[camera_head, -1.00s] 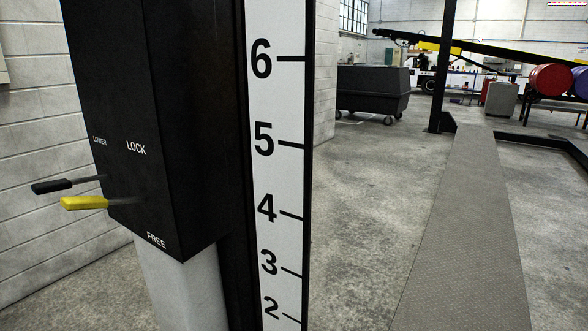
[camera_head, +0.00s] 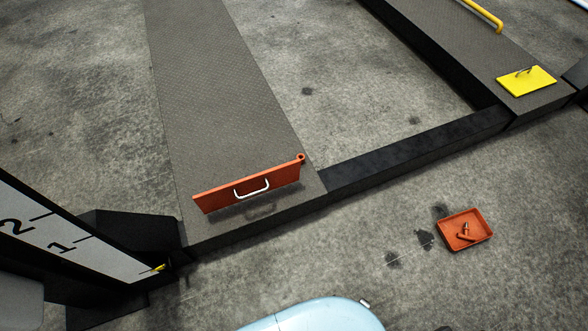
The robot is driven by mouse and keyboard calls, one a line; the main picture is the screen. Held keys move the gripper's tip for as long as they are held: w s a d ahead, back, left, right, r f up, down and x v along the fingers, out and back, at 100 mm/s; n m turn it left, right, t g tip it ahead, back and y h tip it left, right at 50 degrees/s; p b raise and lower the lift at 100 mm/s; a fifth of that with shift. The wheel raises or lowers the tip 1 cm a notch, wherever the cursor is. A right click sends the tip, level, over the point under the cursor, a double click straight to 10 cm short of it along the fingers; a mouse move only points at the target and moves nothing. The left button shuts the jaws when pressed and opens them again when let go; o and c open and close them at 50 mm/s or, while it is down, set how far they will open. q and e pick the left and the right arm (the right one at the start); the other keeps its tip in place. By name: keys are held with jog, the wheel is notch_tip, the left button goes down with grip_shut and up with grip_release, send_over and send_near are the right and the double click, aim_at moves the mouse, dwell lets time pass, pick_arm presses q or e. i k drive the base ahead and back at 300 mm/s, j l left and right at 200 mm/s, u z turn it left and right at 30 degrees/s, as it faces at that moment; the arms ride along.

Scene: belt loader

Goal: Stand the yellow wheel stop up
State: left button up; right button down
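The yellow wheel stop (camera_head: 526,81) is a flat plate with a small grey handle. It lies flat on the near end of the right-hand ramp track (camera_head: 470,40), in the upper right of the head view. An orange-red wheel stop (camera_head: 222,196) with a white handle stands tilted up on the near end of the left-hand track (camera_head: 205,90). Neither of my grippers is in view.
A dark cross beam (camera_head: 415,153) joins the two tracks. An orange tray (camera_head: 482,219) with small parts lies on the floor. A numbered post (camera_head: 75,238) stands at the lower left. A yellow bar (camera_head: 484,14) runs along the right-hand track. Concrete floor in front is mostly clear.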

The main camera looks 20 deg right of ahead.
aim_at(522, 82)
jog(key=z, duration=2.2)
jog(key=i+l+z, duration=0.35)
jog(key=l, duration=0.3)
jog(key=i+l+z, duration=0.35)
jog(key=i+l, duration=0.2)
jog(key=i+l+z, duration=0.35)
jog(key=i+u, duration=0.2)
jog(key=i, duration=0.3)
jog(key=i+l+u, duration=0.2)
jog(key=i, duration=0.3)
jog(key=i+l+u, duration=0.2)
jog(key=i, duration=0.3)
jog(key=i+j+u, duration=0.2)
jog(key=i+u, duration=0.75)
jog(key=i+l+u, duration=0.1)
jog(key=i+u, duration=0.35)
jog(key=i+l+u, duration=0.25)
jog(key=u, duration=0.25)
jog(key=i, duration=0.05)
